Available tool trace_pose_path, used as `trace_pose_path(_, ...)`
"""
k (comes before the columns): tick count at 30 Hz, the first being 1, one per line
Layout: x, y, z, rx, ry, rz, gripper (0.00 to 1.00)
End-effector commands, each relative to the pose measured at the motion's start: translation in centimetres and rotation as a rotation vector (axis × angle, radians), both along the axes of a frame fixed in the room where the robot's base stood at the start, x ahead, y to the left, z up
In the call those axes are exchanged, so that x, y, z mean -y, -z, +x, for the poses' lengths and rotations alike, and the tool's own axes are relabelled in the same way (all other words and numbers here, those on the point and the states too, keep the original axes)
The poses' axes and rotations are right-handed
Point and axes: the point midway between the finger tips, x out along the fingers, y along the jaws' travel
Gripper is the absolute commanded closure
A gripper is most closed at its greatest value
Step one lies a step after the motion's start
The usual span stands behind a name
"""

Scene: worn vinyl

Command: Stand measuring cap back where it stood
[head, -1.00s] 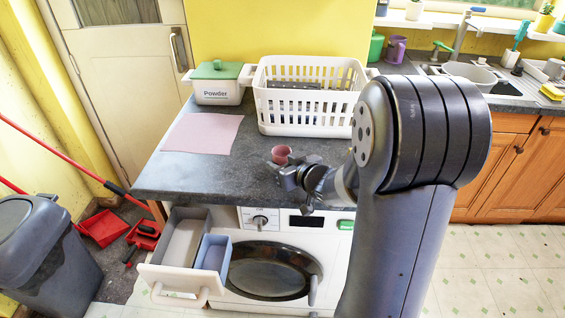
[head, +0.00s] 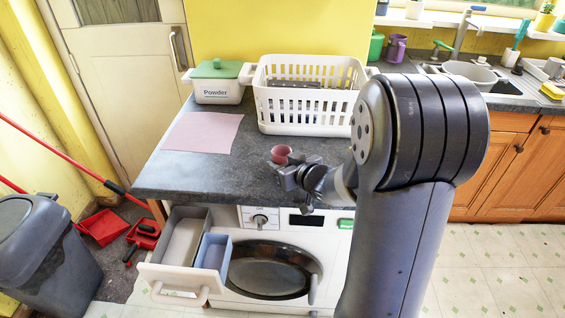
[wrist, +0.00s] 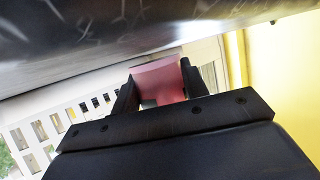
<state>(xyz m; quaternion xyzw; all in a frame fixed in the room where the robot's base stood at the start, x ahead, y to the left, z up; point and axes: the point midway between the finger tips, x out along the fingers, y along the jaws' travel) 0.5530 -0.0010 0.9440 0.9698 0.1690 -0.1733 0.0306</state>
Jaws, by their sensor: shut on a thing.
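The measuring cap (head: 281,153) is a small dusky-red cup, upright over the front part of the dark worktop (head: 215,176). My gripper (head: 284,163) is shut on it, reaching in from the right. In the wrist view the cap (wrist: 160,82) sits between the two black fingers of my gripper (wrist: 158,78), its far side hidden. I cannot tell whether its base touches the worktop. Left of and behind it lies a flat pink cloth (head: 203,133). The white powder box (head: 218,92) with a green lid stands at the back left.
A white slotted laundry basket (head: 308,118) stands behind the cap. Below the worktop edge, the washing machine's detergent drawer (head: 175,272) is pulled out. The worktop between cloth and cap is clear. A grey bin (head: 48,250) stands on the floor at left.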

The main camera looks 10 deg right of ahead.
Motion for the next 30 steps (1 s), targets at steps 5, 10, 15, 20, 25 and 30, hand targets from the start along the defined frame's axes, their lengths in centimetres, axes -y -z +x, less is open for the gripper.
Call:
trace_pose_path(5,0.00,0.29,0.00,0.000,0.000,0.000,0.90)
trace_pose_path(10,0.00,0.49,0.00,0.000,0.000,0.000,0.90)
trace_pose_path(15,-0.01,0.69,0.00,0.000,0.000,0.000,0.90)
trace_pose_path(20,0.00,0.88,-0.01,0.000,0.000,0.000,0.90)
trace_pose_path(25,-0.01,1.09,0.00,0.000,0.000,0.000,0.90)
trace_pose_path(30,0.00,1.03,-0.01,0.000,0.000,0.000,0.90)
